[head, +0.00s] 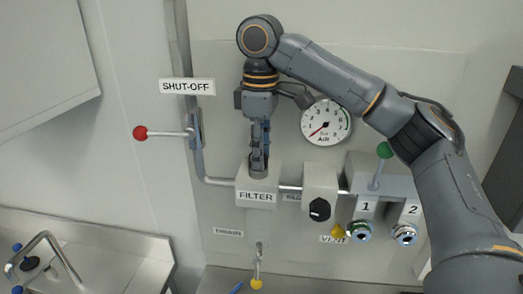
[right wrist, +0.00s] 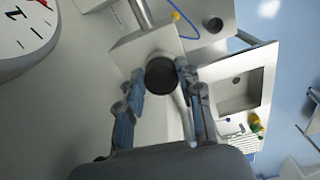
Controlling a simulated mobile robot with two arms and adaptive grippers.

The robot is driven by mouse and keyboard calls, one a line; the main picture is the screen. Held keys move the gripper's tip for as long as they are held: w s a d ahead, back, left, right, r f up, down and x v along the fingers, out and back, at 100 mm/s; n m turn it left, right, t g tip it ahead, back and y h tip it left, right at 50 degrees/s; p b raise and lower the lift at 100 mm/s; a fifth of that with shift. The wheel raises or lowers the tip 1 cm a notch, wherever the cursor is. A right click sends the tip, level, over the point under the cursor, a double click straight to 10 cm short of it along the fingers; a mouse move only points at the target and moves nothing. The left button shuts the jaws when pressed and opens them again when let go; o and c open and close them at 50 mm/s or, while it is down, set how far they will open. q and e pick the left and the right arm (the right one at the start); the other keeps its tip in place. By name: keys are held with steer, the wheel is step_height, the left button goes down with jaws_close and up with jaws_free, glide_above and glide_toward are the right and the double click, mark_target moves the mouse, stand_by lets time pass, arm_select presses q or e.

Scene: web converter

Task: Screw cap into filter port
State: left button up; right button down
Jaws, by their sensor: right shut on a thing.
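The filter housing (head: 257,182), a pale block labelled FILTER, is mounted on the pipe along the wall. My right gripper (head: 259,163) points straight down over its top and is shut on the dark round cap (right wrist: 161,73), which sits between its fingertips in the right wrist view. In the head view the cap (head: 258,172) shows only as a dark piece at the top of the housing, largely hidden by the fingers. The port itself is hidden under the cap. I cannot tell how deep the cap sits. My left gripper is not in view.
A red-knobbed shut-off lever (head: 140,133) sticks out to the left. The air gauge (head: 326,121), regulator (head: 320,190) and green-knobbed lever (head: 384,151) are to the right. A yellow-tipped drain valve (head: 257,282) hangs below. A steel sink (head: 120,262) stands at lower left.

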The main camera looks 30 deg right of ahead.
steer(key=shift+s+a+f, duration=0.1)
steer(key=shift+a+f, duration=0.1)
steer(key=shift+f, duration=0.05)
steer(key=m, duration=0.4)
steer(key=shift+a, duration=0.1)
steer(key=m, duration=0.4)
steer(key=shift+s+a, duration=0.1)
stand_by(0.3)
steer(key=c, duration=1)
jaws_free()
steer(key=shift+s+r, duration=0.1)
steer(key=shift+s, duration=0.05)
steer(key=shift+o, duration=0.2)
steer(key=n, duration=0.4)
steer(key=shift+w+d, duration=0.2)
